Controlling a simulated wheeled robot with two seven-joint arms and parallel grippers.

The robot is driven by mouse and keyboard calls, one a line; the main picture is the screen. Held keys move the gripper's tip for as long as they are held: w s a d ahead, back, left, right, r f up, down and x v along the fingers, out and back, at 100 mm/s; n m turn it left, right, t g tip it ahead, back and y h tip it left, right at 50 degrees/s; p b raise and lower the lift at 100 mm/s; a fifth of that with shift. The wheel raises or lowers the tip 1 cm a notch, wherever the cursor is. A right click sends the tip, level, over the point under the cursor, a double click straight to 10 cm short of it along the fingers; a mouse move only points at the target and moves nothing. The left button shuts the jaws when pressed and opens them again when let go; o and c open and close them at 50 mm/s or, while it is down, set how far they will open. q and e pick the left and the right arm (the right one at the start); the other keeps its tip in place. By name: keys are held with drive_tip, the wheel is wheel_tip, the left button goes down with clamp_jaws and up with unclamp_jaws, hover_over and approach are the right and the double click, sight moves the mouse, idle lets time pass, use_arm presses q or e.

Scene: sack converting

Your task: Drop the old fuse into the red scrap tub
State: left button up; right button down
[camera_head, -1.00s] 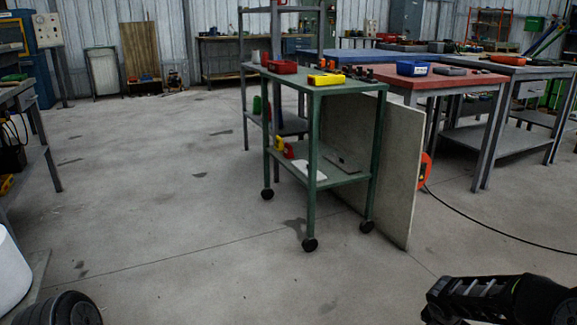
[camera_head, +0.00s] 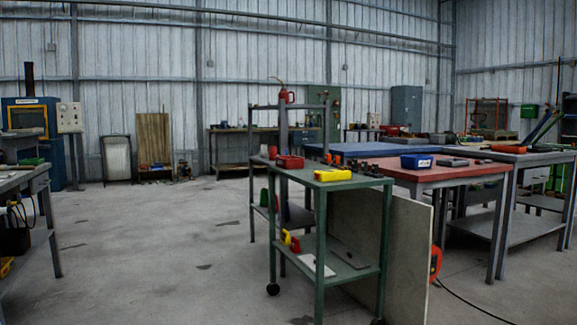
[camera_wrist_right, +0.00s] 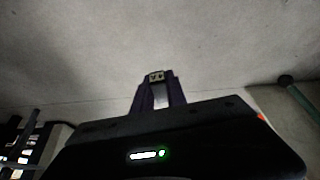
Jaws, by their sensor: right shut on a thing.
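My right gripper (camera_wrist_right: 157,84) shows in the right wrist view, its dark fingers shut on a small pale object with dark marks, the old fuse as far as I can tell (camera_wrist_right: 156,76). The grey floor lies behind it. Most of the fuse is hidden between the fingers. A small red tub (camera_head: 290,162) stands on the top shelf of the green trolley (camera_head: 350,182) in the head view, near its far left end. I cannot see into it. Neither gripper shows in the head view.
A large board (camera_head: 405,260) leans at the trolley's right side. A red-topped table (camera_head: 440,175) with a blue bin (camera_head: 416,161) stands behind. The floor to the left (camera_head: 150,250) is open.

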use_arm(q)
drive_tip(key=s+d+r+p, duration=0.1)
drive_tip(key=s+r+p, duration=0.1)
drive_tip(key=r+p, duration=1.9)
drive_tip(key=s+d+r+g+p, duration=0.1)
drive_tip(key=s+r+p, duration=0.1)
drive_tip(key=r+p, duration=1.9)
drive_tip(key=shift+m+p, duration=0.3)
use_arm(e)
drive_tip(key=s+a+r+n+y, duration=0.1)
drive_tip(key=s+a+r+n, duration=0.1)
drive_tip(key=a+r, duration=0.5)
drive_tip(key=s+a+r+n+t+y, duration=0.1)
drive_tip(key=a+r+n, duration=0.4)
drive_tip(key=r, duration=1.3)
drive_tip(key=s+a+r+n+t+y, duration=0.1)
drive_tip(key=s+a+r+n+y, duration=0.1)
drive_tip(key=a+r, duration=0.7)
wheel_tip(320, 180, up, 4)
drive_tip(key=shift+s+a+r+n, duration=0.25)
drive_tip(key=shift+s+n, duration=0.5)
drive_tip(key=shift+n, duration=0.25)
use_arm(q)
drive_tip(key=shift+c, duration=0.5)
